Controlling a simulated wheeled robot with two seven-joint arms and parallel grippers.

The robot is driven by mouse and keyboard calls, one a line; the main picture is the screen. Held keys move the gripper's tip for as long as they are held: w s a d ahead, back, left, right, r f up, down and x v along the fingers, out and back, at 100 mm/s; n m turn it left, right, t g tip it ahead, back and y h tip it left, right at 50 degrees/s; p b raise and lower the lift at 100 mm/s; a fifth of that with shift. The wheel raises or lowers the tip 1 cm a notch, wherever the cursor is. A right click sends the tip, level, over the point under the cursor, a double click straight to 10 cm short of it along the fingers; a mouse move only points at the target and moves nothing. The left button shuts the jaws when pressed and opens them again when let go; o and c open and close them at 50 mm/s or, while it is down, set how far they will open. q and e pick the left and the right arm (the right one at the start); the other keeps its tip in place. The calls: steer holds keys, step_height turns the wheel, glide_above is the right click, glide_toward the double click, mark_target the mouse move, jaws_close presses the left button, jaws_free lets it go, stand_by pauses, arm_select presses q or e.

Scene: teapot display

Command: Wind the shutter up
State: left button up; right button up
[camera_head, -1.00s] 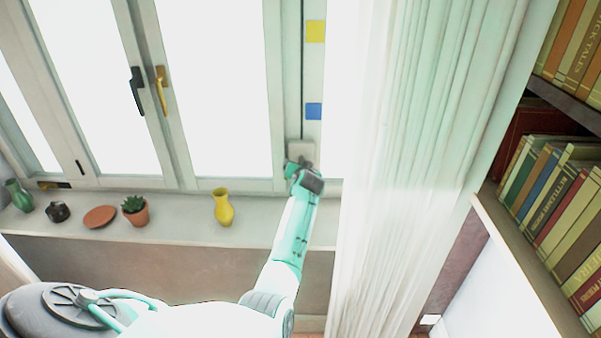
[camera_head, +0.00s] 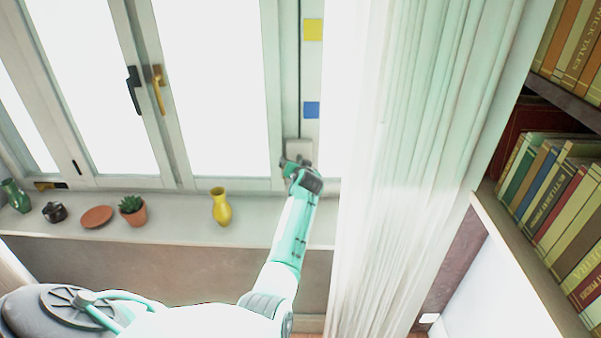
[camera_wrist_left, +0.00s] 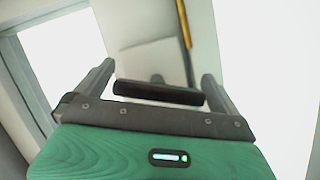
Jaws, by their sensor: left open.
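My left gripper (camera_head: 297,161) is at the pale winder box (camera_head: 299,147) low on the window frame, right of the panes. In the left wrist view the open gripper (camera_wrist_left: 157,71) has one finger on each side of a dark bar-shaped handle (camera_wrist_left: 158,93). The bar lies crosswise between the fingers, its right end close to the right finger. I cannot tell whether they touch. The pale box (camera_wrist_left: 150,62) is behind the bar. A dark vertical strip (camera_head: 299,75) runs up the frame above the box. My right gripper is not in view.
A yellow square (camera_head: 313,30) and a blue square (camera_head: 312,110) mark the frame. The sill holds a yellow vase (camera_head: 221,207), potted plant (camera_head: 132,210), terracotta dish (camera_head: 97,217), dark pot (camera_head: 54,212) and green vase (camera_head: 16,196). A sheer curtain (camera_head: 420,150) hangs close right.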

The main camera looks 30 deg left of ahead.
arm_select(q)
steer(key=b+v, duration=0.3)
steer(key=v, duration=1)
steer(key=shift+s, duration=0.2)
steer(key=shift+d+r, duration=0.1)
steer(key=shift+d, duration=0.05)
